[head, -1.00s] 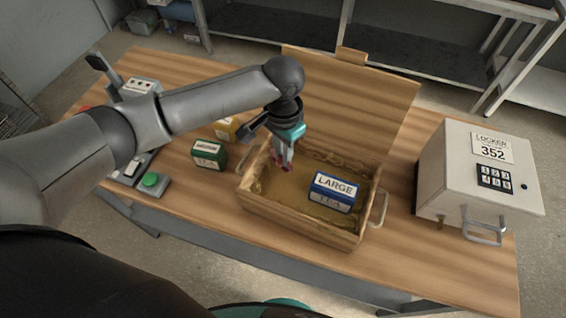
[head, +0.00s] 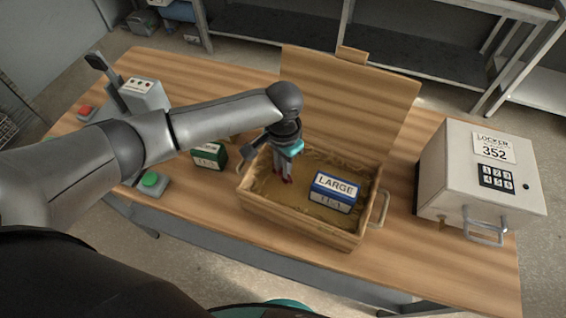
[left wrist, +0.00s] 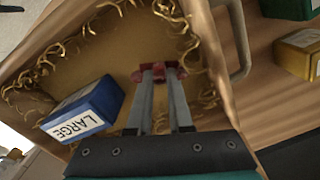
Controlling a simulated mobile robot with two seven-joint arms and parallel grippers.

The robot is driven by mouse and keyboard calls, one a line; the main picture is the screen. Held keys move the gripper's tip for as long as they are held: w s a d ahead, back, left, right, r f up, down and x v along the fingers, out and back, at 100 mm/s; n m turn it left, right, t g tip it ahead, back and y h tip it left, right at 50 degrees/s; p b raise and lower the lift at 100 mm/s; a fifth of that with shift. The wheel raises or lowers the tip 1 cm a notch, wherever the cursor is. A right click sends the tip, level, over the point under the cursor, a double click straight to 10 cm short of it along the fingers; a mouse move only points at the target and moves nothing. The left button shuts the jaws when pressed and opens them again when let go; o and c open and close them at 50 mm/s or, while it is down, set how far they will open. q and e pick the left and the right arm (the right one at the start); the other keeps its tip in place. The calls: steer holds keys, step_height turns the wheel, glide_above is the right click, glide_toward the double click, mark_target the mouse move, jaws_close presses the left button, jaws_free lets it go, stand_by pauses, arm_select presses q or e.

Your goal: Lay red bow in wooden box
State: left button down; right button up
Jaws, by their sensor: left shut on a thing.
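The wooden box (head: 300,225) stands open on the table, its lid tilted back behind it. Wood shavings and a blue box marked LARGE (head: 334,192) lie inside it. My left gripper (head: 284,178) points down into the left part of the wooden box and is shut on the red bow (left wrist: 160,72). In the left wrist view the fingers (left wrist: 160,76) pinch the bow over the box floor, with its red ends showing on both sides. I cannot tell whether the bow touches the floor. My right gripper is not in view.
A green box (head: 210,156) stands left of the wooden box; a yellow box (left wrist: 300,52) shows in the left wrist view. A white keypad locker (head: 470,185) stands at the right. A green button (head: 150,180) is at the left.

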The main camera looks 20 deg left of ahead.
arm_select(q)
steer(key=c, duration=0.8)
jaws_free()
steer(key=shift+c, duration=0.2)
step_height(320, 180, up, 13)
steer(key=p, duration=0.1)
steer(key=shift+r, duration=0.15)
step_height(320, 180, up, 11)
steer(key=p, duration=0.7)
steer(key=shift+p, duration=0.3)
